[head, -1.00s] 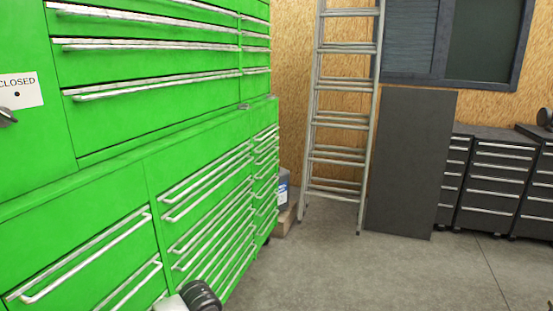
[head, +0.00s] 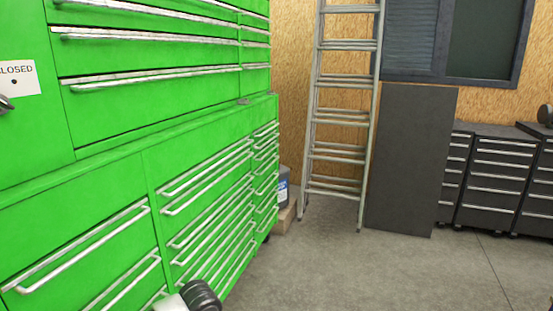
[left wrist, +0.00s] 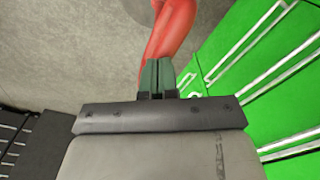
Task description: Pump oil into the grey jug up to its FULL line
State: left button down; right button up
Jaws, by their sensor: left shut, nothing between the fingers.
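My left gripper (left wrist: 158,66) shows in the left wrist view with its dark green fingers together and nothing between them. A curved red shape (left wrist: 172,30) lies behind the fingertips; I cannot tell what it is or whether they touch it. In the head view a dark grey container with a blue and white label (head: 283,187) stands on a brown block past the far end of the green cabinet, partly hidden by it. I cannot tell whether it holds oil. No jug with a FULL line and no pump can be made out. My right gripper is not in view.
A large green drawer cabinet (head: 110,185) fills the left side, close by. A metal ladder (head: 345,110) and a dark panel (head: 410,160) lean against the back wall. Dark drawer units (head: 495,190) stand at the right. The grey floor (head: 370,270) in the middle is clear.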

pick_arm(q)
jog(key=shift+f+b, duration=0.55)
jog(key=shift+f, duration=0.15)
jog(key=shift+r, duration=0.1)
jog(key=shift+r+p, duration=1.65)
jog(key=shift+r, duration=1.3)
